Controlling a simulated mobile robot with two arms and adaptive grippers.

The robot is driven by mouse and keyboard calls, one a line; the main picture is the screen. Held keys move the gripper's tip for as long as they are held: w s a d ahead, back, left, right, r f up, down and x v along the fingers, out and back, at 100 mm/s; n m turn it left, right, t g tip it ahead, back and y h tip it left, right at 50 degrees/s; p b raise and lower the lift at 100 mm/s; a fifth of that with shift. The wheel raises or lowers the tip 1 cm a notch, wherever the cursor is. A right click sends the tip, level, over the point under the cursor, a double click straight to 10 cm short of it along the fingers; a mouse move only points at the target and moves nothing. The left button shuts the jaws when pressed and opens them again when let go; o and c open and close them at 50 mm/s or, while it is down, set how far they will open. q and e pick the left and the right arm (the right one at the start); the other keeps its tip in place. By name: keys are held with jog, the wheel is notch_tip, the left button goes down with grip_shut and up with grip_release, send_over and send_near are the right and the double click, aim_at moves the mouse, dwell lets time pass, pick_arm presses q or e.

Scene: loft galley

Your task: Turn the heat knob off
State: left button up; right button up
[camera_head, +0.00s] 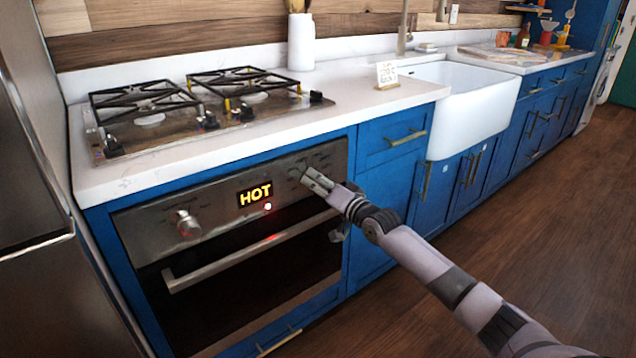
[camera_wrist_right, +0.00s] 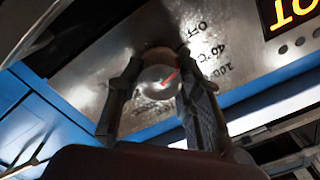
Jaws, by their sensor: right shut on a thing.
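The oven's control panel (camera_head: 225,200) has a lit "HOT" display (camera_head: 255,194) and a small bright light below it. The round metal heat knob (camera_wrist_right: 160,78) shows in the right wrist view, beside printed marks reading OFF, 40°C and 100. In the head view my right gripper (camera_head: 318,184) is at the panel's right end and hides the knob. My left gripper is not in view.
A second knob (camera_head: 188,222) is at the panel's left. The oven door handle (camera_head: 225,262) sticks out below the panel. A gas hob (camera_head: 205,105) is on the white counter above. A cabinet handle (camera_head: 405,138) is to the right. The wooden floor in front is clear.

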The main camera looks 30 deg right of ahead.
jog(key=shift+f+n, duration=0.15)
jog(key=shift+n, duration=0.35)
jog(key=o, duration=1.2)
jog(key=shift+s, duration=0.15)
jog(key=s, duration=0.8)
jog(key=s+d, duration=0.1)
jog(key=s, duration=0.2)
jog(key=shift+s, duration=0.4)
